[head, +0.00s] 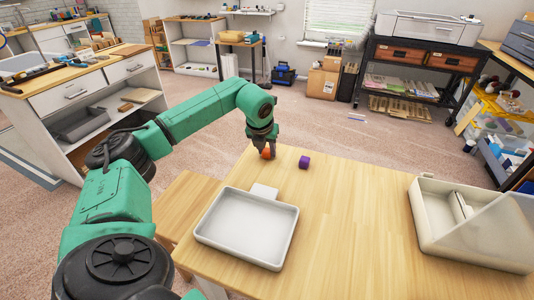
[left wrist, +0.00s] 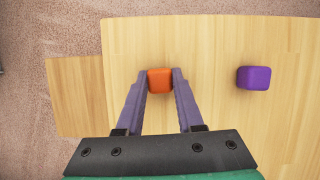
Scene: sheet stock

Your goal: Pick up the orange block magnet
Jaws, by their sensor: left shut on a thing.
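The orange block magnet (head: 266,153) is near the far edge of the wooden table in the head view. My left gripper (head: 264,149) comes down on it from above. In the left wrist view the orange block magnet (left wrist: 160,80) lies between the two fingertips of my left gripper (left wrist: 160,84), which are shut on its sides. I cannot tell whether the block touches the table. My right gripper is not in view.
A purple block (head: 304,162) stands to the right of the orange one and also shows in the left wrist view (left wrist: 254,77). A pale tray (head: 204,238) lies in front on the table (head: 345,225). A white bin (head: 440,238) stands at the right. The table's middle is clear.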

